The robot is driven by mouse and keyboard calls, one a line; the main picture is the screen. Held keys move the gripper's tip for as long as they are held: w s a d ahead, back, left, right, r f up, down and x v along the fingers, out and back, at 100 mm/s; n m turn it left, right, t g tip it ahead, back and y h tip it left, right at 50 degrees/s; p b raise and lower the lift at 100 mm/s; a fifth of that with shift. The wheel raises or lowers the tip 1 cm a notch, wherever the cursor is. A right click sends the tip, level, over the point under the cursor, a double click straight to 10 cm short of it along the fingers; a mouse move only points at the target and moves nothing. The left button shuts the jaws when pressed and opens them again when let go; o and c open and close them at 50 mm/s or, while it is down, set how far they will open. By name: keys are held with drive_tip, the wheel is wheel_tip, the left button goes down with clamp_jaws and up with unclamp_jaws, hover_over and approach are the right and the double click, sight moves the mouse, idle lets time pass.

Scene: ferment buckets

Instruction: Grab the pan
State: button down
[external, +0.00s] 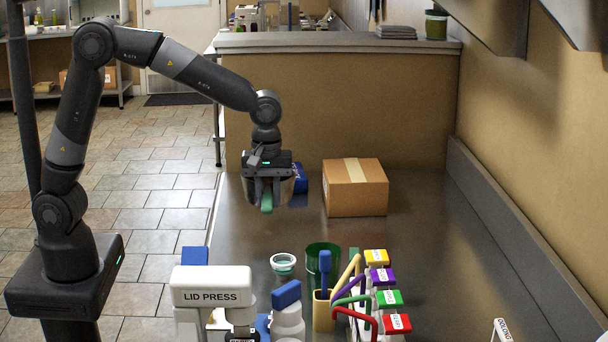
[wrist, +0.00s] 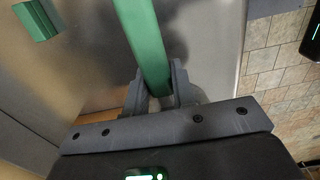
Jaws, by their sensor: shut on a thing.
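In the wrist view the green handle (wrist: 143,42) runs up from between the two fingertips (wrist: 158,90). A second short green piece (wrist: 37,18) shows at the top left there; I cannot tell what it belongs to. Whether the pan touches the counter is unclear.
A cardboard box (external: 355,188) stands right of my gripper, with a blue item (external: 300,178) between them. The lid press (external: 211,287), a green cup (external: 322,262), a small bowl (external: 283,264) and several colour-tagged tools crowd the near counter. The counter's middle right is clear.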

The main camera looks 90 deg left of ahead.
drive_tip(key=shift+s+d+r, duration=0.35)
drive_tip(key=shift+d+r, duration=0.15)
drive_tip(key=shift+d, duration=0.25)
drive_tip(key=shift+s+d+r, duration=0.3)
drive_tip(key=shift+d+r, duration=0.2)
drive_tip(key=shift+d, duration=0.25)
idle(2.1)
